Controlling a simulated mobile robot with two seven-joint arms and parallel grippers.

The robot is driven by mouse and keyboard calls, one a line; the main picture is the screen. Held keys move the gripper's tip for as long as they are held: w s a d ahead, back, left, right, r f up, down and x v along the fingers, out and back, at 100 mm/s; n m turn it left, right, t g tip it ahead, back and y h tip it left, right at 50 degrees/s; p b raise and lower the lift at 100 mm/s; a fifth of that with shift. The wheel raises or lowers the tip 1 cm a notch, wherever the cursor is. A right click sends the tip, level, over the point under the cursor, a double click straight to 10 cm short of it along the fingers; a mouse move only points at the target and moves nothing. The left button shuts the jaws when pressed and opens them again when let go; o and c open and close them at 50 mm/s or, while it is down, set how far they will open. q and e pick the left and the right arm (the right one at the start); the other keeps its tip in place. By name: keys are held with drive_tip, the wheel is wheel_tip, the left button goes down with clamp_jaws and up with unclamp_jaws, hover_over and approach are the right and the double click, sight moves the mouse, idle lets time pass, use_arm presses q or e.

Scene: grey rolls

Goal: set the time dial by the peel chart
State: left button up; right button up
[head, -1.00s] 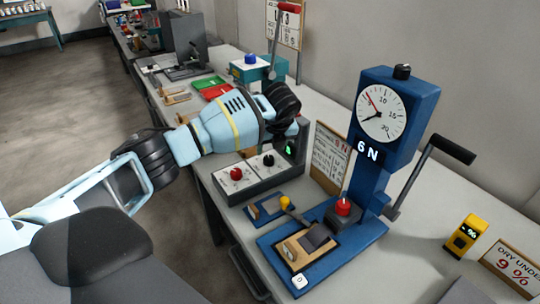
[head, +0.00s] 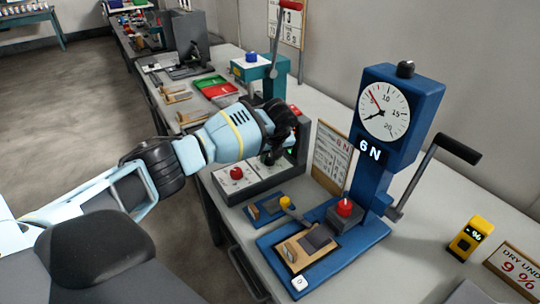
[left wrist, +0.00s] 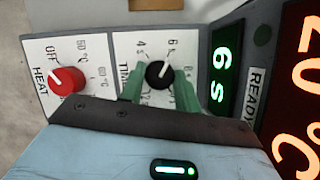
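The black time dial (left wrist: 159,75) sits on the white TIME panel (left wrist: 123,48) in the left wrist view. Marks 4 s and 6 s are legible above it. My left gripper (left wrist: 160,88) has its green fingers on either side of the dial, with small gaps. In the head view my left gripper (head: 272,158) is over the control box and hides the dial. The green display (left wrist: 220,75) reads 6 s. My right gripper is out of view.
The red HEAT dial (left wrist: 68,80) sits left of the time dial; it also shows in the head view (head: 236,173). A red temperature display (left wrist: 305,80) is at the right. The tester's crank (head: 455,149) sticks out right. A yellow meter (head: 466,238) stands near the front.

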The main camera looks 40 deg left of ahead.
use_arm(q)
drive_tip(key=c, duration=0.3)
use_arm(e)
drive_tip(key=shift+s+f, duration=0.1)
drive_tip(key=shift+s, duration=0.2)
